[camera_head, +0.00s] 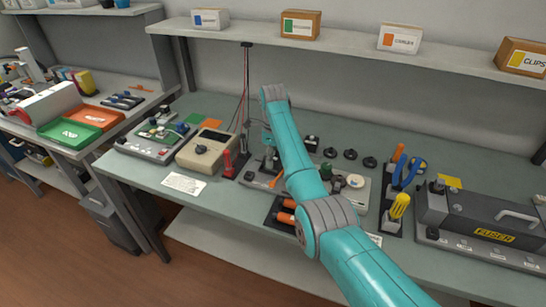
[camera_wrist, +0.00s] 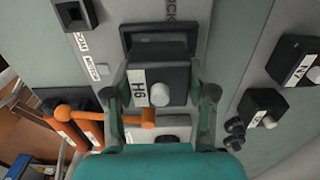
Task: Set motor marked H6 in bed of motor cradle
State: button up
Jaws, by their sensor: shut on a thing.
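The motor marked H6 (camera_wrist: 172,84) is a dark block with a white label and a pale round shaft end, seen in the wrist view. My gripper (camera_wrist: 163,92) has a finger on each side of it and is shut on it. A dark-framed recess (camera_wrist: 152,32) in a grey plate lies just beyond the motor, with letters reading like "LOCK" beside it; it looks like the motor cradle. The motor overlaps its near edge in the picture, and I cannot tell whether they touch. In the head view my arm hides the motor and most of the gripper.
Two other labelled dark motors (camera_wrist: 294,62) (camera_wrist: 262,106) stand at the right in the wrist view. In the head view, a beige meter (camera_head: 207,149) stands left of the arm and a screwdriver stand (camera_head: 392,222) right.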

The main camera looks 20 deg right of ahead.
jog(key=shift+f, duration=0.7)
dwell(0.6)
jog(key=o, duration=1.3)
jog(key=shift+c, duration=0.2)
notch_tip(320, 180, up, 12)
jog(key=shift+f, duration=0.1)
